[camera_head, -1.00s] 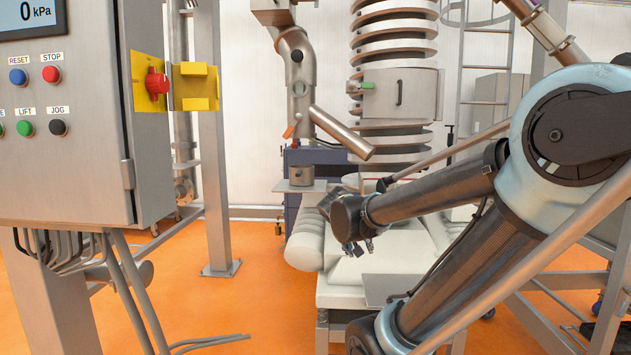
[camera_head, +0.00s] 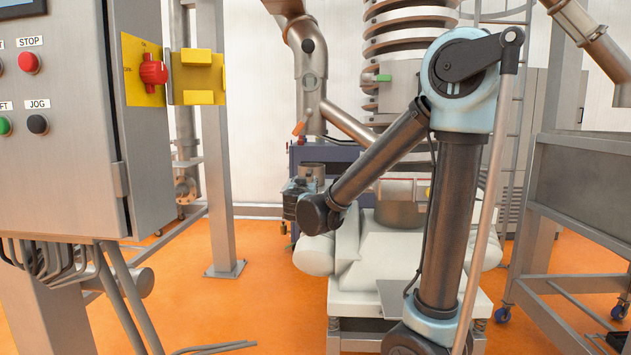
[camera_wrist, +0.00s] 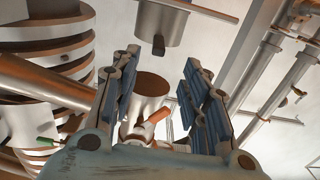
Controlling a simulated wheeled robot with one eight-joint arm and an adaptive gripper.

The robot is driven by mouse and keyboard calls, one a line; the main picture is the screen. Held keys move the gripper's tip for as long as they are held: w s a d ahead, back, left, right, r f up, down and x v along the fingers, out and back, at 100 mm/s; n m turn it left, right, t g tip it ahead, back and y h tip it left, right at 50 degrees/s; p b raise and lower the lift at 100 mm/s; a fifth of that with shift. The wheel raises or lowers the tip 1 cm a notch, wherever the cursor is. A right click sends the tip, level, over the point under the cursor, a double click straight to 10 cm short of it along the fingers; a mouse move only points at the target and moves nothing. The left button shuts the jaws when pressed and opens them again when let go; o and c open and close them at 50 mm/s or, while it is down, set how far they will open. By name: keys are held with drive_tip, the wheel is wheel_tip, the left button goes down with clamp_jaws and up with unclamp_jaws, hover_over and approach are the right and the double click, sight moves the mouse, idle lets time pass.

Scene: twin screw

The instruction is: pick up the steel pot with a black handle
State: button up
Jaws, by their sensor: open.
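The steel pot (camera_head: 313,169) stands on a small shelf in the head view, just behind my gripper (camera_head: 298,190), which hides its lower part and the shelf. In the wrist view the scene appears upside down. There a steel cylinder with a short dark handle, which looks like the pot (camera_wrist: 162,24), hangs at the top centre against a flat plate. My gripper (camera_wrist: 160,65) is open in the wrist view, with its blue-padded fingers spread apart. Nothing is held between them. The pot lies beyond the fingertips, roughly in line with the gap.
A diagonal steel pipe (camera_head: 347,122) and a spiral column (camera_head: 410,30) stand behind my arm. A control cabinet (camera_head: 80,130) with a yellow switch plate (camera_head: 197,76) fills the left. A pale machine base (camera_head: 375,255) lies below. Orange floor is open between cabinet and machine.

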sight(310, 174)
drive_tip(key=shift+w+d, duration=0.15)
drive_tip(key=shift+w, duration=4.25)
drive_tip(key=shift+w+d, duration=0.1)
drive_tip(key=shift+w, duration=4.25)
clamp_jaws()
